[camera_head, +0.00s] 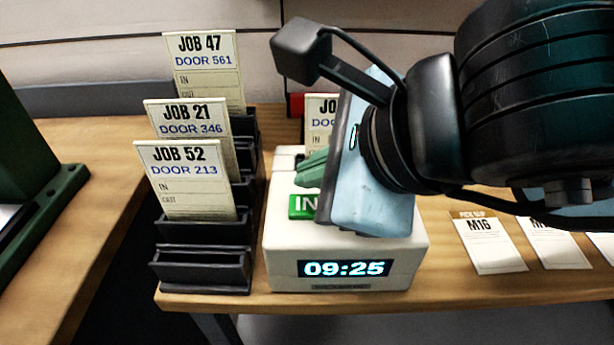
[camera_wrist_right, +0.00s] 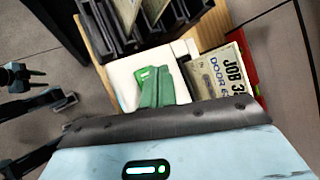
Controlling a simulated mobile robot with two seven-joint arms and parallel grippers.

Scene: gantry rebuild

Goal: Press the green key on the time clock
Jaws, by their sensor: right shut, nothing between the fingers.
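The white time clock (camera_head: 285,248) stands on the wooden bench, with 09:25 on its front display. Its green key (camera_head: 300,207), marked IN, is on the top face, partly hidden by my right gripper's blue body. My right gripper (camera_head: 304,178) is shut and empty, its green fingers over the clock's top, behind the key in the head view. In the right wrist view, the fingers (camera_wrist_right: 160,84) overlap the green key (camera_wrist_right: 146,73), which shows just beyond them. I cannot tell how large the gap is; the key does not look clearly touched.
A black rack (camera_head: 203,270) holding job cards (camera_head: 186,180) stands close left of the clock. Another job card (camera_head: 320,112) stands behind the clock. Pick slips (camera_head: 494,249) lie on the bench at right. A dark green machine (camera_head: 40,190) is at far left.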

